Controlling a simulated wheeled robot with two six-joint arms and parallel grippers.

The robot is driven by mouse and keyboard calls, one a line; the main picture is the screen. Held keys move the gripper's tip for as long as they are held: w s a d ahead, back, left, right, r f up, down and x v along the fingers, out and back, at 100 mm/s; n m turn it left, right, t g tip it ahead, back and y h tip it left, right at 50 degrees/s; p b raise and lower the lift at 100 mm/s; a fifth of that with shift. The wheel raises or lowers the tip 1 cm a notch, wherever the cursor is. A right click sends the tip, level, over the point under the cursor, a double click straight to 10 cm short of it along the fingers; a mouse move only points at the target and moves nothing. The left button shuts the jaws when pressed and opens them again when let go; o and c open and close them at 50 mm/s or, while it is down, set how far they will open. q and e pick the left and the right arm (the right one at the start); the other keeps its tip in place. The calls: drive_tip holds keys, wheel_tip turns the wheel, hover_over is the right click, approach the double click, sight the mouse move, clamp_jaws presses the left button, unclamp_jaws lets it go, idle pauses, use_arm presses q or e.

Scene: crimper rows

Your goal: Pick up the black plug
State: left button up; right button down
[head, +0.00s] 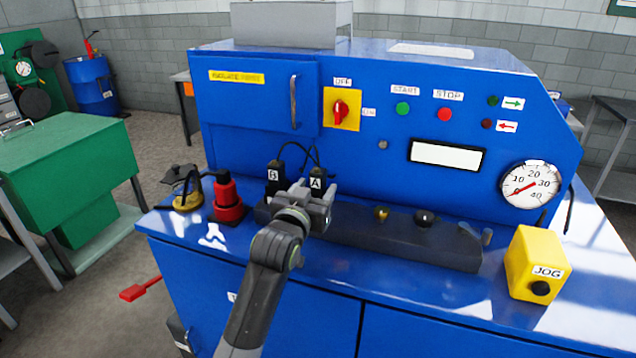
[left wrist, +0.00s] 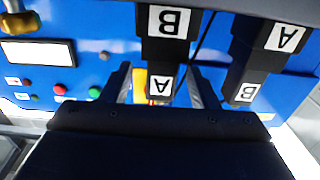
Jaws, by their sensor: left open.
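Two black plugs with white labels stand at the left of the dark rail on the blue machine: one labelled B (head: 273,178) and one labelled A (head: 317,182), with black cables behind. My left gripper (head: 315,194) is open at the A plug and hides its lower part. In the left wrist view its fingers (left wrist: 159,80) lie on either side of the A-labelled black body (left wrist: 154,66); I cannot tell if they touch it. The B-labelled plug (left wrist: 240,72) is to the right there. Larger B and A labels show above them. My right gripper is not in view.
A red-topped fixture (head: 228,195) and a brass-based part (head: 187,200) stand left of the plugs. The dark rail (head: 400,238) runs right, with a brass knob (head: 381,212) and a black knob (head: 424,218). A yellow JOG box (head: 535,265) stands at the right front.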

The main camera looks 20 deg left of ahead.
sight(315, 185)
use_arm(q)
drive_tip(key=w, duration=0.1)
drive_tip(key=w+p, duration=0.1)
drive_tip(key=w, duration=0.1)
drive_tip(key=shift+w+r, duration=0.15)
drive_tip(key=shift+r, duration=0.15)
drive_tip(key=shift+w+f+p, duration=0.1)
drive_tip(key=shift+w+p, duration=0.25)
drive_tip(key=shift+w, duration=0.35)
drive_tip(key=c, duration=1.1)
